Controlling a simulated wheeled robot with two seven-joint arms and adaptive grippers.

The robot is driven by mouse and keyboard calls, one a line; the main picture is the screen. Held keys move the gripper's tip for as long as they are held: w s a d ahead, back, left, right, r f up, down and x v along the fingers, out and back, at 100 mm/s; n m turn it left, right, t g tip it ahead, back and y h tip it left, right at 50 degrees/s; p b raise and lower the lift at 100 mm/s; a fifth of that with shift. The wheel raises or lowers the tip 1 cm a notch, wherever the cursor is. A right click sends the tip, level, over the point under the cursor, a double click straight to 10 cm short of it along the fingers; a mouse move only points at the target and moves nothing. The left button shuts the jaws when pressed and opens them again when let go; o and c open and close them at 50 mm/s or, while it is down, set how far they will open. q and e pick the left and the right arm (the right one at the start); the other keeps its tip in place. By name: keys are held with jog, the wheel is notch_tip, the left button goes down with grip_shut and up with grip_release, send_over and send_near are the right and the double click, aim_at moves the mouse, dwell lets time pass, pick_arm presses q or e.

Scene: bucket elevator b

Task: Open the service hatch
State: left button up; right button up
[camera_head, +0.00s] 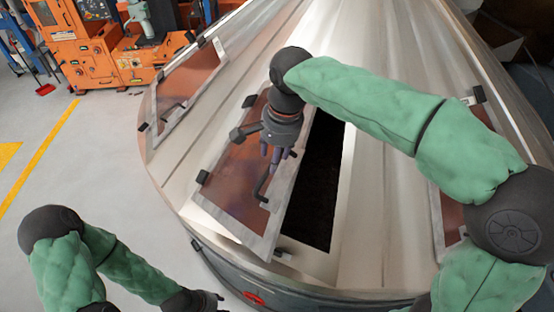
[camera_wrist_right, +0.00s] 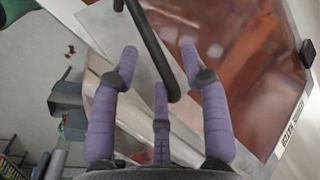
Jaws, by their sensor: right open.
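The service hatch (camera_head: 238,190), a reddish-brown panel in a pale metal frame, stands ajar on the cone-shaped metal housing. Black hinges sit along its left side, and a dark opening (camera_head: 322,190) shows to its right. The hatch's black bar handle (camera_head: 262,186) is near its right edge. My right gripper (camera_head: 274,158) is at the handle, with its purple fingers open. In the right wrist view, the handle (camera_wrist_right: 152,45) passes between the spread fingers (camera_wrist_right: 160,62); contact is unclear. My left gripper (camera_head: 214,300) is low at the left, away from the hatch, its fingers barely visible.
A similar closed hatch (camera_head: 188,84) lies further left on the housing, and another (camera_head: 452,215) is partly hidden by my right arm. Orange machinery (camera_head: 95,50) stands at the back left. The grey floor (camera_head: 100,160) at the left is mostly clear.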

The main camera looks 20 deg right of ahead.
jog(key=r, duration=0.1)
jog(key=w+r, duration=0.1)
jog(key=r, duration=0.2)
jog(key=shift+w+a+r, duration=0.1)
jog(key=shift+w+a, duration=0.15)
jog(key=shift+w, duration=0.05)
jog(key=shift+s, duration=0.15)
dwell(0.5)
